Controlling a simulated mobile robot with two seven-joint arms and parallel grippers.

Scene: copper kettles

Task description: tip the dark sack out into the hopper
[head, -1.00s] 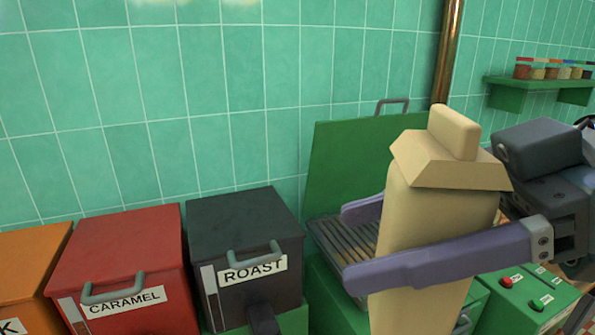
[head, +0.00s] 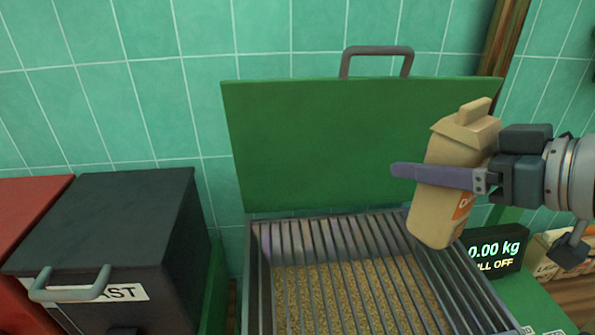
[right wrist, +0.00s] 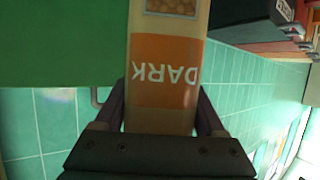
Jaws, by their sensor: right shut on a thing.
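The dark sack (head: 440,215) is a tan paper bag with a folded top and an orange label. In the right wrist view the label on the sack (right wrist: 165,70) reads DARK. My right gripper (head: 435,176) is shut on the sack around its upper part. It holds the sack slightly tilted, top up, over the right rear side of the hopper. The hopper (head: 262,290) has a slatted metal grate with grain-like material visible under the bars. Its green lid (head: 330,140) stands open behind it. My left gripper is not in view.
A dark bin (head: 120,225) labelled ROAST and a red bin (head: 25,225) stand left of the hopper. A display (head: 495,255) reading 0.00 kg stands to the right, beside another labelled sack or box (head: 545,262).

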